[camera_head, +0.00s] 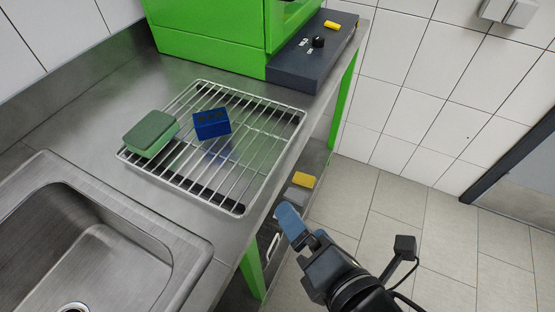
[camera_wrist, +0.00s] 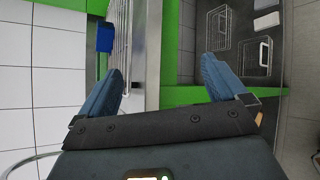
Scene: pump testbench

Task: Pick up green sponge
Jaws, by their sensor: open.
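The green sponge (camera_head: 151,134) lies on the left end of a wire rack (camera_head: 238,210) on the steel counter in the head view. It has a darker green top and a lighter green side. My gripper (camera_head: 289,222) is off the counter's right edge, to the right of the rack and well apart from the sponge. In the wrist view my gripper (camera_wrist: 160,82) shows two blue fingers spread wide with nothing between them. The sponge cannot be made out in the wrist view.
A blue block (camera_head: 211,123) sits on the rack to the right of the sponge. A steel sink (camera_head: 100,250) is at the lower left. A green machine with a dark base (camera_head: 310,62) stands at the back. A lower shelf holds a yellow-topped item (camera_head: 303,180). The floor at right is clear.

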